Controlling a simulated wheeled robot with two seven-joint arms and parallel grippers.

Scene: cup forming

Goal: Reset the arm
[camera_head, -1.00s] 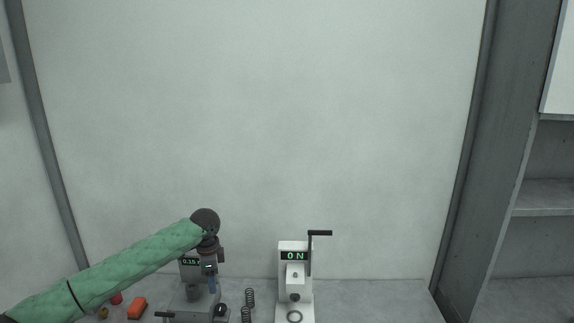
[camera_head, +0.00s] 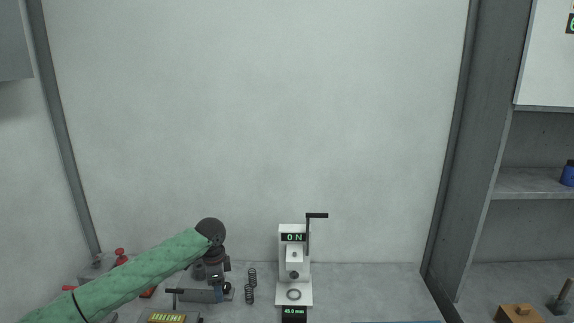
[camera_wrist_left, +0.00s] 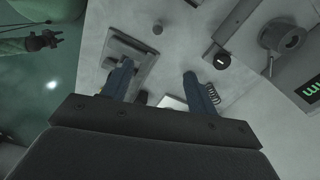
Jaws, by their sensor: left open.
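My left arm comes in from the left in a green sleeve. Its gripper (camera_head: 217,290) points down over the bench, left of the white press. In the left wrist view the two blue fingers (camera_wrist_left: 160,88) stand well apart, with nothing held between them. Bench and small parts show beyond them. In the same view, a green-sleeved arm with a dark gripper (camera_wrist_left: 40,42), which looks like my right one, shows at the upper left. Its jaws are too small to read. No right arm shows in the head view.
The white press (camera_head: 293,262) reads "0 N" and has a black lever. Dark coil springs (camera_head: 251,285) stand left of it. A grey fixture (camera_head: 195,296) lies by the left gripper. A wooden block (camera_head: 518,313) and shelves (camera_head: 535,183) are at the right. The bench right of the press is mostly clear.

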